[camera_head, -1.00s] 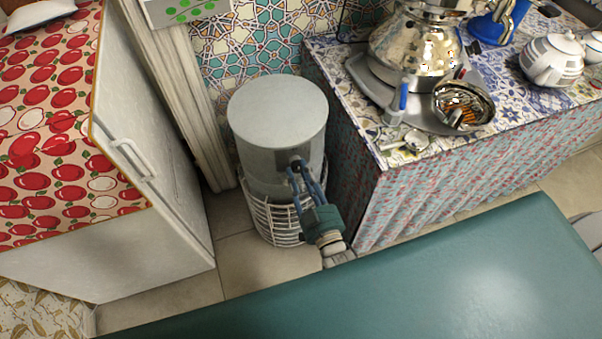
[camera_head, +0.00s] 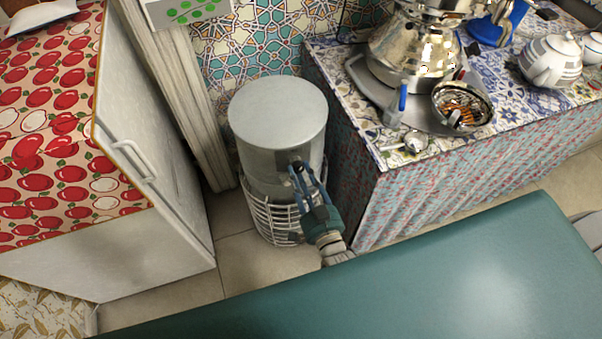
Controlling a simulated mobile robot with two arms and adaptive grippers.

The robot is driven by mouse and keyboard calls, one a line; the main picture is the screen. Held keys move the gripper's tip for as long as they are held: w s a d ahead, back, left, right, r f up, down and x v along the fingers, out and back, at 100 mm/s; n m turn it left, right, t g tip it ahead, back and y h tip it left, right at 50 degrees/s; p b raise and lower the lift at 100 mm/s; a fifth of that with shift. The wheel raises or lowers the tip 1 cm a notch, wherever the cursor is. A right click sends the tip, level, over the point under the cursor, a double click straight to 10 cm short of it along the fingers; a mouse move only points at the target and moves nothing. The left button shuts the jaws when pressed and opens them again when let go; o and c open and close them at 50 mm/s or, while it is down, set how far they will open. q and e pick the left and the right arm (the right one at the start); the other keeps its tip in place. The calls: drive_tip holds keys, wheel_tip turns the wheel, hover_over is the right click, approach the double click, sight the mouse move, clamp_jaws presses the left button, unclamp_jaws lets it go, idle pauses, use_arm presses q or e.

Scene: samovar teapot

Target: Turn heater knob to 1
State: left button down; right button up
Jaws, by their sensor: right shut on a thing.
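The heater (camera_head: 276,115) is a grey cylinder with a white wire guard (camera_head: 268,222) around its lower part. It stands on the floor between the white cabinet and the tiled counter. The small dark heater knob (camera_head: 297,166) is on the front right of its upper body. My right gripper (camera_head: 299,172) reaches up to it from below, with its fingers shut on the knob. The fingers cover most of the knob, so its setting cannot be read. My left gripper is not in view.
The tiled counter (camera_head: 400,158) at right bears a metal samovar (camera_head: 412,48), a bowl and a teapot (camera_head: 550,62). The white cabinet (camera_head: 150,180) stands close on the left. A green surface (camera_head: 400,290) fills the front.

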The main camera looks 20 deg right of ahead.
drive_tip(key=shift+m, duration=1.6)
drive_tip(key=o, duration=1.2)
drive_tip(key=shift+c, duration=0.2)
drive_tip(key=s, duration=1.2)
drive_tip(key=shift+d, duration=0.2)
drive_tip(key=shift+c, duration=0.5)
